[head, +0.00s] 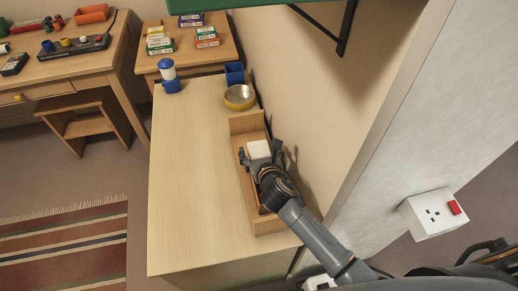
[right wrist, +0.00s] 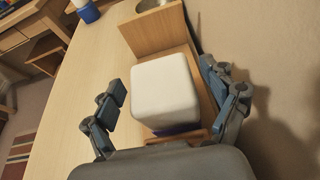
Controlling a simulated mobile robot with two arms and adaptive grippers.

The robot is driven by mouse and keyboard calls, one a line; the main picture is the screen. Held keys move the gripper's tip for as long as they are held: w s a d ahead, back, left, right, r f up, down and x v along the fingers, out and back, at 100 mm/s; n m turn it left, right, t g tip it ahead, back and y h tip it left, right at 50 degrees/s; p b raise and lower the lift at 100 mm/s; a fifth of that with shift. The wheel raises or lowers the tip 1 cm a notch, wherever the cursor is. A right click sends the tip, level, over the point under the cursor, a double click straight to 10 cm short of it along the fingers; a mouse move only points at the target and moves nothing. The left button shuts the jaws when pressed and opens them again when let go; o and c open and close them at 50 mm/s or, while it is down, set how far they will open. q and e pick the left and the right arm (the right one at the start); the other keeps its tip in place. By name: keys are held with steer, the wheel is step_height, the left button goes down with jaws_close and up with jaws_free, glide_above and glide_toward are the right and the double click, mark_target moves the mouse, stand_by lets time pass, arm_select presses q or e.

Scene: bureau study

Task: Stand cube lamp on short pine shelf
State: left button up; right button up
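The cube lamp is a white rounded cube (head: 259,147) with a dark blue base showing below it in the right wrist view (right wrist: 165,92). It is upright on or just over the short pine shelf (head: 247,124), a low wooden piece with raised ends along the wall side of the desk. The shelf's end board also shows in the right wrist view (right wrist: 158,32). My right gripper (head: 260,154) has its fingers on both sides of the lamp, with visible gaps in the right wrist view (right wrist: 163,95). Contact under the lamp is hidden. My left gripper is out of view.
A metal bowl (head: 239,97), a blue cup (head: 234,73) and a blue-and-white jar (head: 169,77) stand at the desk's far end. The desk's left side (head: 190,180) is clear. A wall runs close on the right, and a green shelf (head: 240,4) overhangs above.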

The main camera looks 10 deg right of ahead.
steer(key=p+v, duration=0.1)
steer(key=v, duration=1.1)
steer(key=shift+r, duration=0.1)
stand_by(0.4)
